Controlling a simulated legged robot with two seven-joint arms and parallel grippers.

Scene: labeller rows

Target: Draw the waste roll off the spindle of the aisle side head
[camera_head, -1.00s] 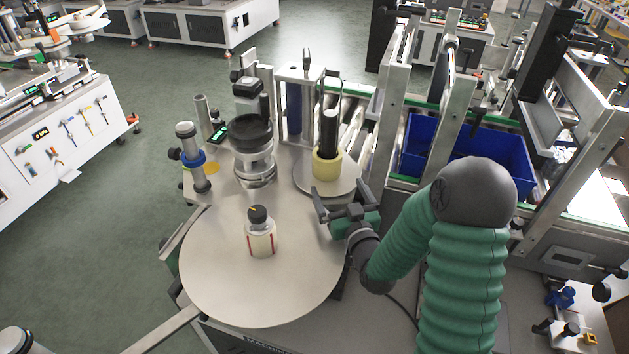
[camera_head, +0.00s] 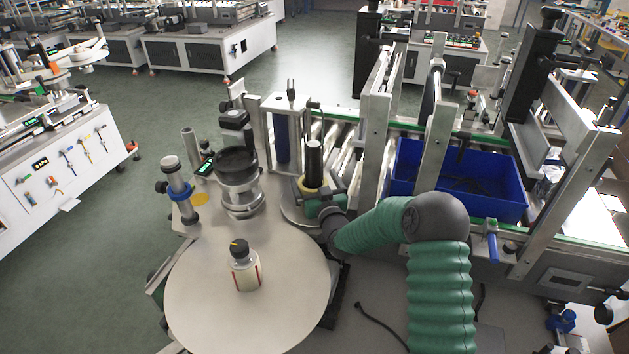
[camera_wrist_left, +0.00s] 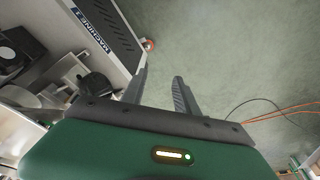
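The waste roll, a short yellow roll (camera_head: 309,185), sits low on a dark upright spindle (camera_head: 314,158) over a round plate. My right gripper (camera_head: 318,192) is at the roll, with its fingers spread about the roll's near side. It partly hides the roll, and contact cannot be made out. My left gripper is out of the head view. In the left wrist view, my left gripper (camera_wrist_left: 161,82) has its fingers apart with nothing between them, above the floor.
A large round disc (camera_head: 215,300) carries a capped bottle (camera_head: 244,268). A dark-topped cylindrical unit (camera_head: 238,180) stands left of the spindle. A blue bin (camera_head: 480,190) and metal uprights stand to the right. A machine base (camera_wrist_left: 110,30) shows in the left wrist view.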

